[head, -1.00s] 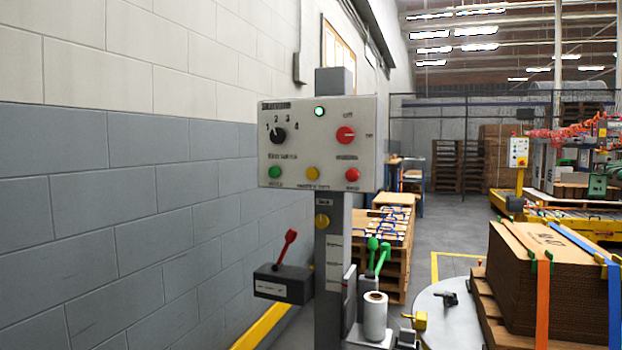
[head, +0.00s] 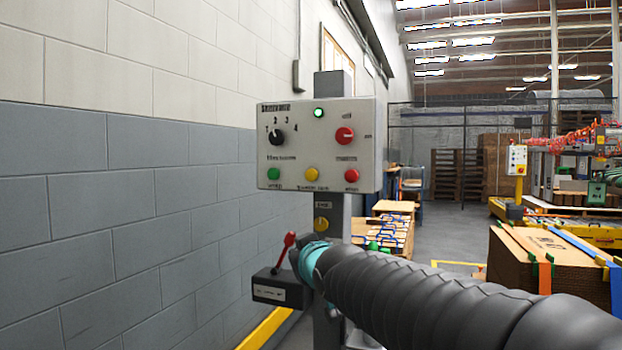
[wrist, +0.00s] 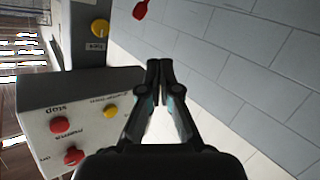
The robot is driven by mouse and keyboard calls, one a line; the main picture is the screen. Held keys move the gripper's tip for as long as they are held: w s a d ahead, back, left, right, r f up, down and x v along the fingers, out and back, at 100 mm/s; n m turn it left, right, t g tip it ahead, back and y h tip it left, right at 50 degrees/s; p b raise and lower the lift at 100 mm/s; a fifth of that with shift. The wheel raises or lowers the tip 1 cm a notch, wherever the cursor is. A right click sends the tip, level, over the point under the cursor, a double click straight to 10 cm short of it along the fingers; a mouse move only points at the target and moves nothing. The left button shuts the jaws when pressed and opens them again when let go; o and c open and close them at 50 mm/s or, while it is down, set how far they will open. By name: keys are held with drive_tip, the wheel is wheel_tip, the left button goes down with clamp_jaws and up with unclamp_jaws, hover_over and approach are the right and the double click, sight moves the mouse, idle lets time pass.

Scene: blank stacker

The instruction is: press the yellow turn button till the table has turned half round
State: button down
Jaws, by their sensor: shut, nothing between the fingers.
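The grey control panel (head: 348,150) stands on a post in front of the wall. The yellow button (head: 312,174) is in the middle of its bottom row, between a green button (head: 274,174) and a red one (head: 352,174). It also shows in the wrist view (wrist: 110,111), left of my fingers. My gripper (wrist: 160,68) is shut and empty, with its fingertips apart from the button. In the head view my arm hides most of the gripper, below the panel. The turntable is hidden behind my arm; the strapped carton stack (head: 515,262) shows at the right.
A second yellow button (head: 322,224) sits lower on the post. A dark box (head: 282,290) with a red lever (head: 288,242) is left of the post. A block wall (head: 110,200) runs along the left.

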sight(308, 177)
wheel_tip(308, 177, up, 15)
drive_tip(key=a+n+t+y, duration=0.1)
drive_tip(key=n+t+y, duration=0.2)
drive_tip(key=t, duration=0.1)
drive_tip(key=shift+s+a+f+t, duration=0.15)
drive_tip(key=shift+a+t, duration=0.15)
drive_tip(key=shift+a, duration=0.1)
drive_tip(key=shift+w+d+p, duration=0.5)
drive_tip(key=shift+w+p, duration=0.55)
drive_tip(key=shift+w, duration=0.35)
drive_tip(key=shift+w+d+p, duration=0.5)
drive_tip(key=shift+w+p, duration=0.6)
drive_tip(key=shift+w, duration=0.25)
drive_tip(key=shift+w+d+p, duration=0.5)
drive_tip(key=shift+w+p, duration=0.55)
drive_tip(key=shift+w, duration=0.35)
drive_tip(key=shift+w, duration=0.1)
drive_tip(key=shift+w+d, duration=0.2)
drive_tip(key=shift+w, duration=0.1)
